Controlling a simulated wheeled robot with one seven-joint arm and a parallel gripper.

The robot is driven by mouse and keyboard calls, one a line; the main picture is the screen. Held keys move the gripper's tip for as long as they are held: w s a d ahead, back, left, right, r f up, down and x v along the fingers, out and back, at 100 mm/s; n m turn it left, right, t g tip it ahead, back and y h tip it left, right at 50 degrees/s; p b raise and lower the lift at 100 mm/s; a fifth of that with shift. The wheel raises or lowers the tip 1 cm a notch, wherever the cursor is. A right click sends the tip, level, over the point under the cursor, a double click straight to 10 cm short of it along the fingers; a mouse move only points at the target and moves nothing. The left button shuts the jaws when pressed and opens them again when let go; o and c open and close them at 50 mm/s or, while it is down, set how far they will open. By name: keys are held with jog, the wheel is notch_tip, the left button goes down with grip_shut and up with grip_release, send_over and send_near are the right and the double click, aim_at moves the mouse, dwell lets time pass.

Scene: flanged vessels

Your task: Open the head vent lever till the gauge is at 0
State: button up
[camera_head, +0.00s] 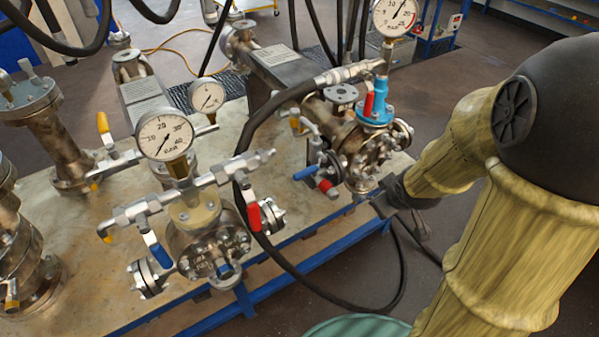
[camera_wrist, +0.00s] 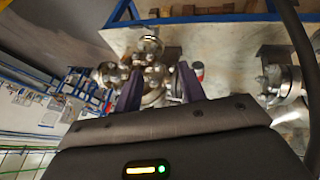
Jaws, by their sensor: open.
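My gripper (camera_head: 384,204) is at the right edge of the bench, beside the right flanged vessel (camera_head: 362,160). In the wrist view its two dark fingers (camera_wrist: 159,84) stand apart, with vessel fittings (camera_wrist: 150,72) showing between and beyond them. I see nothing held. The right vessel has a blue collar (camera_head: 376,113) with a red lever (camera_head: 369,104) standing upright beside it. A round gauge (camera_head: 394,15) stands above; its top is cut off and its reading is too small to tell. Another red-ended handle (camera_head: 327,187) and a blue one (camera_head: 304,173) are low on its left. Which is the head vent lever is unclear.
A second vessel (camera_head: 207,245) at front left has a gauge (camera_head: 164,136), a blue lever (camera_head: 160,255) and a red lever (camera_head: 254,215). A black hose (camera_head: 262,117) arcs between the vessels and hangs past the bench edge. Open floor lies behind the bench.

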jog(key=w+n+t+y, duration=0.2)
jog(key=w+n, duration=0.2)
jog(key=n, duration=0.1)
jog(key=n+y+b, duration=0.3)
jog(key=n+y, duration=0.9)
jog(key=n, duration=0.4)
send_near(309, 174)
jog(key=v, duration=0.4)
jog(key=shift+s+d+r, duration=0.1)
jog(key=shift+s+r, duration=0.05)
jog(key=shift+s, duration=0.1)
jog(key=shift+w+p, duration=0.1)
jog(key=shift+p, duration=0.2)
jog(key=p+x, duration=0.3)
jog(key=x, duration=1.4)
jog(key=shift+w, duration=0.15)
